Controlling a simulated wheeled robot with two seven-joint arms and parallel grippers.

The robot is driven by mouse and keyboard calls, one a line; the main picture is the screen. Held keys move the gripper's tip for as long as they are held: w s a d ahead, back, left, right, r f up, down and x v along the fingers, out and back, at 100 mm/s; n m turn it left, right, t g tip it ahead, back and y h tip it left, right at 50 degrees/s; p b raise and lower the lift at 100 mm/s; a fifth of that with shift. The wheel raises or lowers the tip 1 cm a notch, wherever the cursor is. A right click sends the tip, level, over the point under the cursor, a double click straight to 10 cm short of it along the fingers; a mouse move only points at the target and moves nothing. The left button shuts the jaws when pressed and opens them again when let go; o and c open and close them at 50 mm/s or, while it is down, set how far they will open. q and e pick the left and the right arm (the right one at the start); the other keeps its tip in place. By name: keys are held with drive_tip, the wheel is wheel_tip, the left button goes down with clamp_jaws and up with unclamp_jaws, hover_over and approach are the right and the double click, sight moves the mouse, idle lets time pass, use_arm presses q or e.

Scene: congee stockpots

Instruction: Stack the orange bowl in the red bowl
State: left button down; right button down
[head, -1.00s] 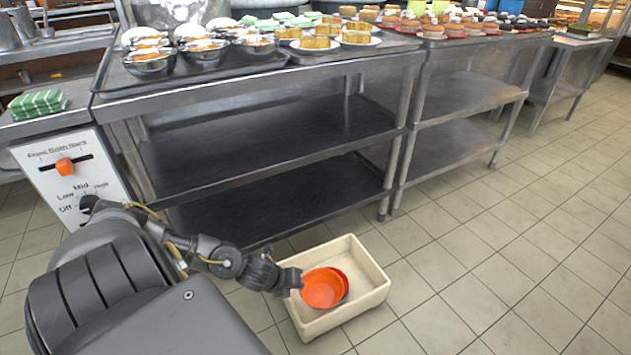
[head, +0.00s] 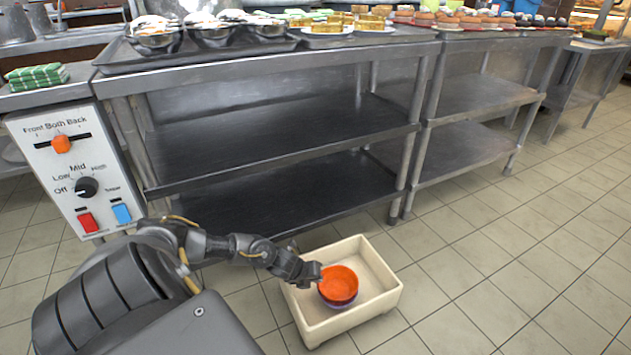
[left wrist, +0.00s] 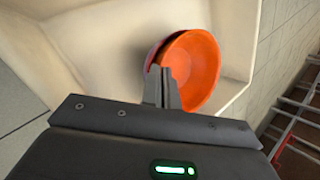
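The orange bowl (head: 339,282) is inside the beige bin on the floor, with its opening facing up. My left gripper (head: 314,274) reaches in from the left and is shut on the orange bowl's rim; the fingers (left wrist: 162,88) show at that rim in the left wrist view, where the orange bowl (left wrist: 196,68) hides most of what is below. Under it, a thin reddish-purple edge (head: 338,304) shows, seemingly the red bowl. I cannot tell whether the two bowls touch. My right gripper is not in view.
The beige bin (head: 360,314) has raised walls around the bowls. A steel shelf table (head: 270,170) stands behind it, with filled trays on top. A control panel (head: 75,175) with knobs and switches is at the left. Tiled floor to the right is clear.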

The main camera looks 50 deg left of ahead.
use_arm(q)
drive_tip(key=shift+f, duration=0.15)
drive_tip(key=shift+f, duration=0.15)
drive_tip(key=c, duration=2.1)
unclamp_jaws()
drive_tip(key=o, duration=0.4)
